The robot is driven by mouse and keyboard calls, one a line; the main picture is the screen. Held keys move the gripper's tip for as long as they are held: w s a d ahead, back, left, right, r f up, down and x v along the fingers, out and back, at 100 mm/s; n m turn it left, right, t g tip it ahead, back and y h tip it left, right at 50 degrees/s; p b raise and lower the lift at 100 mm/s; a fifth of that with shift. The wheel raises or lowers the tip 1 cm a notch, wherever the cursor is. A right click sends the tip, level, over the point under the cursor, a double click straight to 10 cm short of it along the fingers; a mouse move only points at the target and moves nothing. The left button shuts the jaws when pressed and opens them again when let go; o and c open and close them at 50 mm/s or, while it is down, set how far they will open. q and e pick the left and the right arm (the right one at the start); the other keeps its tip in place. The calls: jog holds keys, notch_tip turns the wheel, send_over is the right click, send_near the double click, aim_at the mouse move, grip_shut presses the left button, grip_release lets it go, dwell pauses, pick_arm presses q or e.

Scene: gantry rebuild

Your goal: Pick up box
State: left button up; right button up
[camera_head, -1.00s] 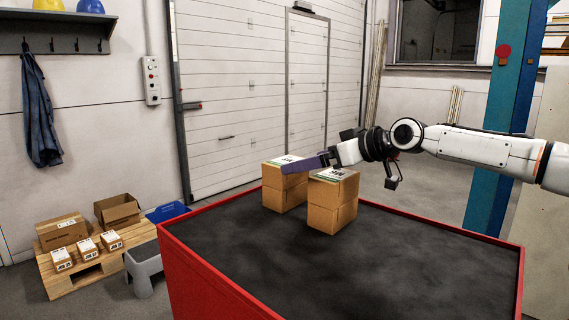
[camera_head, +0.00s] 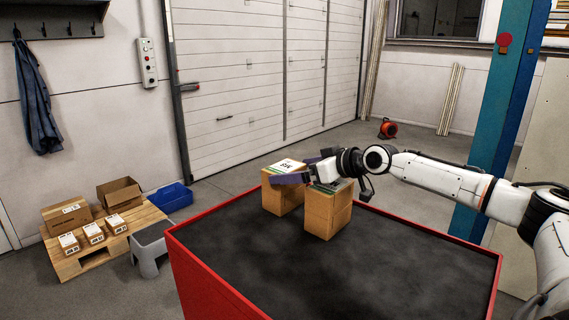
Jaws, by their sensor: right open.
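Two brown cardboard boxes stand on the dark top of a red-rimmed table (camera_head: 215,265). The left box (camera_head: 283,200) carries a white label on top. The right box (camera_head: 328,215) stands nearer to me, and its top is partly hidden by my right gripper. My right gripper (camera_head: 300,172) comes in from the right and is open, with purple fingers at the level of the box tops. One finger passes in front of the left box's upper part and the other shows behind. I cannot tell whether they touch a box. My left gripper is out of view.
A wooden pallet (camera_head: 85,262) with several small cartons stands on the floor at left. A grey step stool (camera_head: 150,252) and a blue bin (camera_head: 170,198) are beside it. A blue post (camera_head: 490,130) rises behind the table. The table's front and right are clear.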

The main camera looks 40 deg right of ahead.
jog(key=shift+p+x, duration=0.5)
jog(key=shift+x, duration=0.8)
jog(key=shift+a, duration=0.1)
jog(key=c, duration=1.1)
jog(key=shift+r, duration=0.15)
jog(key=shift+c, duration=1)
